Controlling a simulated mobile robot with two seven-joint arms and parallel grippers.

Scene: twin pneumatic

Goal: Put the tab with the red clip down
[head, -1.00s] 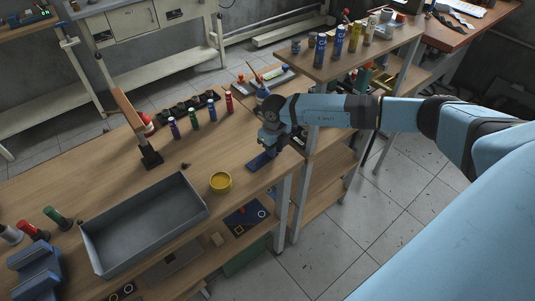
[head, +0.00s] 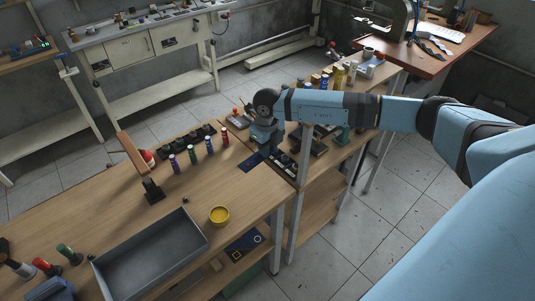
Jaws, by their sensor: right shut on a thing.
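My right gripper (head: 261,149) points down at the far right part of the wooden workbench, by the seam with the adjoining bench. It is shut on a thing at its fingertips. A flat dark-blue piece (head: 248,163) shows just below and left of the fingers, at or close to the bench surface. It looks like the tab, but I cannot tell whether it touches the wood. No red clip can be made out on it; the fingers and wrist may hide it. My left gripper is not in view.
Several small bottles, including a red one (head: 224,138), stand left of the gripper. The bench between tub and gripper is clear.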

